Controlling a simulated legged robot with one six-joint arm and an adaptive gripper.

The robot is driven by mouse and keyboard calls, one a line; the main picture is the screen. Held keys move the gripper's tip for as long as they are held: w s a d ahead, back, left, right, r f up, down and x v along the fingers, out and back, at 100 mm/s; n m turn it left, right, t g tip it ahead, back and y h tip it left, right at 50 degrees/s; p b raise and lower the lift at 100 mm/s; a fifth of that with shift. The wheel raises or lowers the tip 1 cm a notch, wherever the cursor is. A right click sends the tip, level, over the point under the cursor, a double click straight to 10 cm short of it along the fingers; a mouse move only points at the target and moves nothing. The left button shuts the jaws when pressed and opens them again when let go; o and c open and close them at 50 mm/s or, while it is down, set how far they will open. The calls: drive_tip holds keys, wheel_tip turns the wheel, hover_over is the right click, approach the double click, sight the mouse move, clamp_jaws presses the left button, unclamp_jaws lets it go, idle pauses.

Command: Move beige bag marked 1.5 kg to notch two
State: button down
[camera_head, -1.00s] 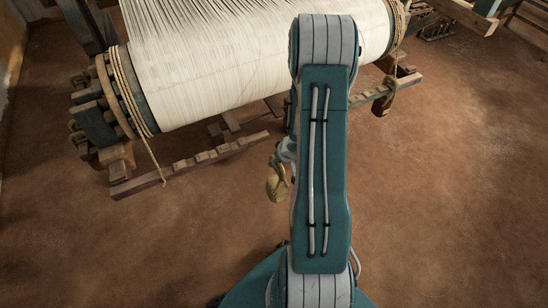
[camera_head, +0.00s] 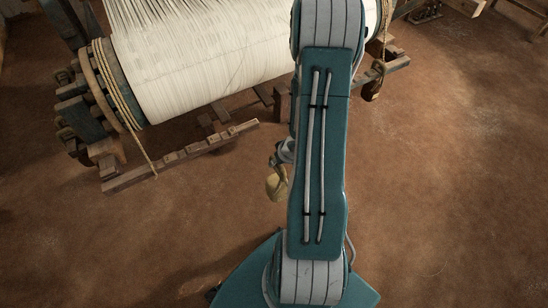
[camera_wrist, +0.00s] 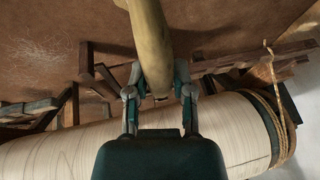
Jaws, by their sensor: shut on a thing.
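The beige bag (camera_head: 276,187) hangs just left of my arm in the head view, partly hidden by it and clear of the notched bar. Its marking cannot be read. In the wrist view the bag (camera_wrist: 153,45) is a long tan shape between the fingers. My gripper (camera_wrist: 158,82) is shut on the bag; in the head view the gripper (camera_head: 284,155) is half hidden behind my arm. A wooden notched bar (camera_head: 180,160) lies low in front of the loom, left of the bag. Which notch is number two cannot be told.
The loom's roller of pale warp (camera_head: 200,75) stands behind the bar. A rope (camera_head: 140,150) runs from its left end to the bar. Another wooden bar with a brown hanging piece (camera_head: 373,88) is at the right. The earth floor (camera_head: 440,190) is open in front and right.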

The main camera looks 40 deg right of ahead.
sight(283, 168)
drive_tip(key=shift+s+a+r, duration=0.1)
drive_tip(key=shift+s+a, duration=0.1)
drive_tip(key=shift+s, duration=0.6)
drive_tip(key=shift+s+a+r, duration=0.1)
drive_tip(key=shift+s+a, duration=0.05)
drive_tip(key=shift+s, duration=0.6)
